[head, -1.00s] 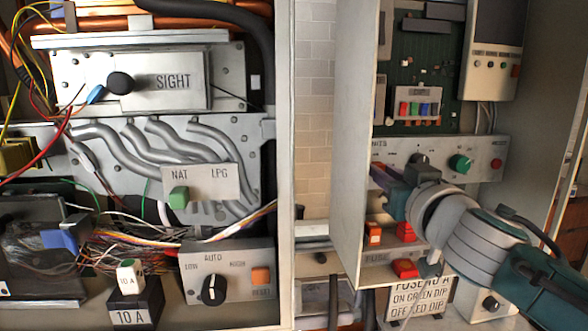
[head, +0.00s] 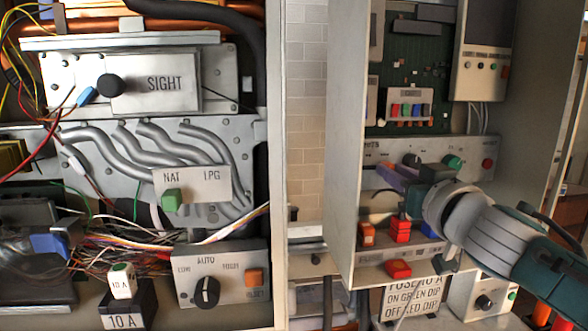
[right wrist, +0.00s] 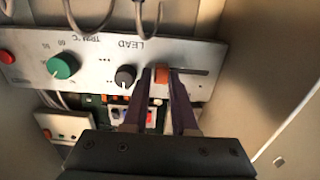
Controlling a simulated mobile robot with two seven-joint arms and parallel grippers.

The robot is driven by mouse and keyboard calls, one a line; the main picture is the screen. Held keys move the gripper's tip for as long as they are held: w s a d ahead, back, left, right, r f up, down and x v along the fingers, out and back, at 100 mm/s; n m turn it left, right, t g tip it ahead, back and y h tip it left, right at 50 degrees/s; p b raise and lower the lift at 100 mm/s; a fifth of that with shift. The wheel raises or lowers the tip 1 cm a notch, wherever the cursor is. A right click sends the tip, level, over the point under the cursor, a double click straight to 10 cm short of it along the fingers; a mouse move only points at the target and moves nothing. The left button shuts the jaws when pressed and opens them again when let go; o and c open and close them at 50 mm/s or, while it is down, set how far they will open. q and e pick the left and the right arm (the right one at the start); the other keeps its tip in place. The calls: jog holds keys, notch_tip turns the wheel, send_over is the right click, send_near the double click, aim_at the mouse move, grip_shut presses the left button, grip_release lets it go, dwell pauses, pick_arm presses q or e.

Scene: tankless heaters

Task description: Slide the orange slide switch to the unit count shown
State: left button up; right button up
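The orange slide switch (right wrist: 161,84) sits in a dark horizontal slot on the grey panel (right wrist: 110,55) in the right wrist view, where the picture is upside down against the head view. The slot runs on to the right of the switch there. My right gripper (right wrist: 160,80) has its two dark fingers on either side of the switch, with narrow gaps that suggest it is open around it. In the head view my right gripper (head: 392,178) is at the left part of the grey panel (head: 432,150) and hides the switch. My left gripper is not in view.
The panel also has a black knob (right wrist: 125,76), a green knob (right wrist: 63,66) and a red button (right wrist: 6,57). The cabinet's left wall (head: 346,150) is close to my fingers.

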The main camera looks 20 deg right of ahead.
jog(key=o, duration=0.4)
jog(key=shift+d, duration=0.1)
jog(key=shift+o, duration=0.2)
